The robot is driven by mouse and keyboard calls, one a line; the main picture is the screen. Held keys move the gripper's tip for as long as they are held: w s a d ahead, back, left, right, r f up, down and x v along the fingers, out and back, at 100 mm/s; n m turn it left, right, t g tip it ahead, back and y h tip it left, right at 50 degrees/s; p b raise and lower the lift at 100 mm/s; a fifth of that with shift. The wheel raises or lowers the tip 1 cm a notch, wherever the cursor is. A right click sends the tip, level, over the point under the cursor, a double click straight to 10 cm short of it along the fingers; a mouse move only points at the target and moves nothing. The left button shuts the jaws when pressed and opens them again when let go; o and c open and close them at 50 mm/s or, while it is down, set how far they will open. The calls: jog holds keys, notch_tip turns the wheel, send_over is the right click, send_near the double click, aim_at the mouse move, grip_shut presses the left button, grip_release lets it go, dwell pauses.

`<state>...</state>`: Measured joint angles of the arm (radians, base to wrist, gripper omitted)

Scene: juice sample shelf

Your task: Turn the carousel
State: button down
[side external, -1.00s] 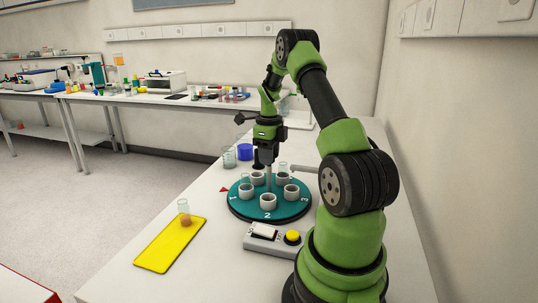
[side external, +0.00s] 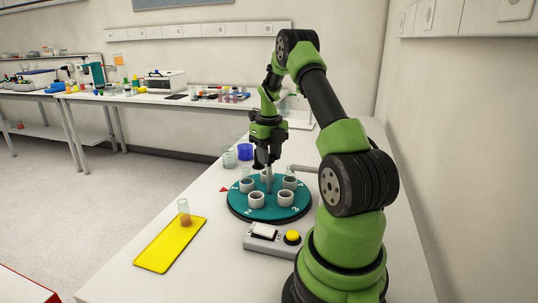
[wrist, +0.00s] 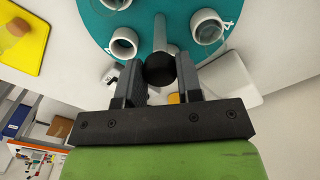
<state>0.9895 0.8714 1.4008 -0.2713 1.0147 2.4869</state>
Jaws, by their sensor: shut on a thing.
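The carousel (side external: 238,208) is a teal round disc on the white bench, carrying several white cup holders and white numbers. In the side view the numbers 2 and 3 face the front. A grey post rises from its middle (wrist: 160,32) and ends in a black ball knob (wrist: 160,69). My gripper (wrist: 160,76) is shut on this knob, one finger on each side. In the side view my gripper (side external: 266,166) points down above the disc's middle. A clear glass vessel (wrist: 209,32) stands in a holder by the number 4. A red pointer (side external: 224,189) lies left of the disc.
A yellow mat (side external: 160,252) holds a clear tube with brownish content (side external: 184,212).

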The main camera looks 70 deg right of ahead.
jog(key=shift+m, duration=2.5)
jog(key=c, duration=0.8)
grip_release()
jog(key=shift+r, duration=0.15)
notch_tip(320, 180, up, 10)
jog(key=shift+f, duration=0.15)
